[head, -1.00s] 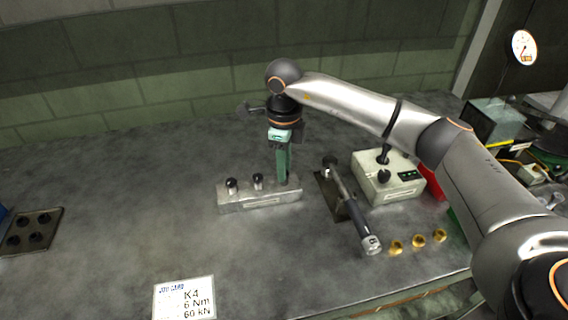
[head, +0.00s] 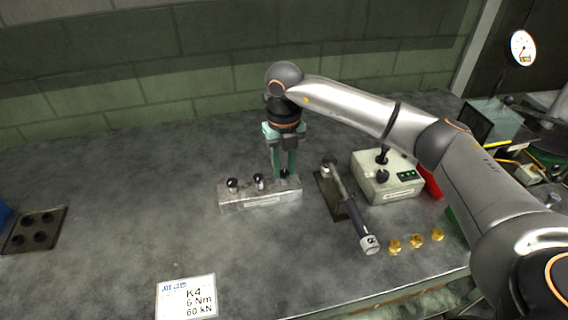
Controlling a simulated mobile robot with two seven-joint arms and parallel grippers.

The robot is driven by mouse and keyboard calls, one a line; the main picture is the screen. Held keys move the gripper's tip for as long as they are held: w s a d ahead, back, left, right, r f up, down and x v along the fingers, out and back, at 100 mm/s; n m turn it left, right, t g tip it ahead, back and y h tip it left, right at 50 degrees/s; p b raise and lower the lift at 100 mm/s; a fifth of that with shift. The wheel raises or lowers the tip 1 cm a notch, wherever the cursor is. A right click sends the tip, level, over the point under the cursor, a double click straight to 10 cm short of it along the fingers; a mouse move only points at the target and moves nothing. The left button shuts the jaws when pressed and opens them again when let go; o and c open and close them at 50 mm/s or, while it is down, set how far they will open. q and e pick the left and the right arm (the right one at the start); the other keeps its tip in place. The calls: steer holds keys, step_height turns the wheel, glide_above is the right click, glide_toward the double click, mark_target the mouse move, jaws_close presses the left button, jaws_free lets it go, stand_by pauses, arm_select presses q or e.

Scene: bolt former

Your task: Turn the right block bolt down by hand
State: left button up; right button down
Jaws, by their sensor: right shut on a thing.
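The metal block (head: 262,200) sits on the grey bench with a row of dark-headed bolts along its top. The left bolt (head: 232,185) and the middle bolt (head: 258,181) stand clear in view. My right gripper (head: 285,174) points straight down over the block's right end, its green fingers shut on the right bolt (head: 285,173). The fingers hide most of that bolt, so its height above the block cannot be told. My left gripper is not in view.
Right of the block lie a black-handled wrench (head: 352,208), a control box (head: 387,178) with a lever, and several brass nuts (head: 416,241). A job card (head: 186,297) lies in front. A dark holed plate (head: 34,230) is at left. Bench left of the block is clear.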

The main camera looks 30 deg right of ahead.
mark_target(284, 172)
steer(key=shift+w+r+m, duration=0.1)
steer(key=shift+r+m, duration=0.1)
steer(key=shift+m, duration=0.8)
steer(key=c, duration=1)
jaws_free()
steer(key=o, duration=0.4)
steer(key=shift+f, duration=0.1)
steer(key=shift+c, duration=0.2)
step_height(284, 172, up, 12)
steer(key=shift+r, duration=0.25)
